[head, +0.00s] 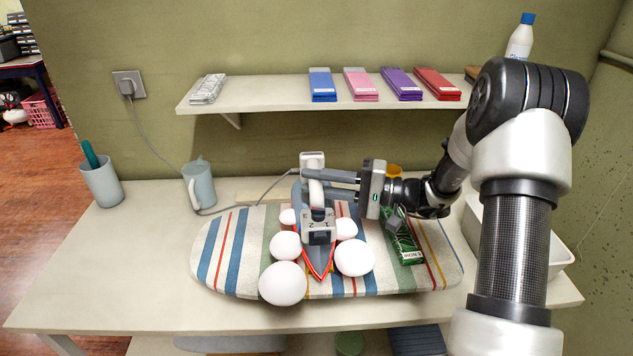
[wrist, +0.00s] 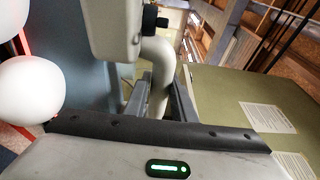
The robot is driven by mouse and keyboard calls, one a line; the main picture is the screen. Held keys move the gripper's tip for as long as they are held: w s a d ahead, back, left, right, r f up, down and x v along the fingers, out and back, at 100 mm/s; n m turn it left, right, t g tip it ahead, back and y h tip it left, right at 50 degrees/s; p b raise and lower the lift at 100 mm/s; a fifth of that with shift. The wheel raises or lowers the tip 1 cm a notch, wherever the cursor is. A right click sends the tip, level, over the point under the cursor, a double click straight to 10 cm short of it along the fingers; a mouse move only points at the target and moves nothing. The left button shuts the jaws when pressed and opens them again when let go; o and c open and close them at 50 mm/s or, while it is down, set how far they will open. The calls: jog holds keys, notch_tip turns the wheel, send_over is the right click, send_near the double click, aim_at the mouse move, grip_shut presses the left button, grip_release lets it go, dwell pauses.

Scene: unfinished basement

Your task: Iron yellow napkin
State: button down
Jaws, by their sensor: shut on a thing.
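The red, white and grey iron (head: 319,255) stands over the middle of the striped ironing board (head: 228,262), its tip toward the front. I cannot tell whether it touches the board. My gripper (head: 325,184) comes in from the right and is shut on the iron's white handle; in the wrist view, the handle (wrist: 160,75) passes between the fingers. Several white steam puffs (head: 283,284) surround the iron and hide part of the board; one (wrist: 30,90) shows in the wrist view.
A green packet (head: 405,246) lies on the board's right part. A jug (head: 198,186) and a cup (head: 101,184) stand at left. A cord runs from the wall socket (head: 128,85) to the iron. A shelf (head: 265,91) holds folded cloths. A white bin (head: 558,245) is at right.

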jog(key=shift+r+p, duration=1.9)
jog(key=shift+r, duration=2.8)
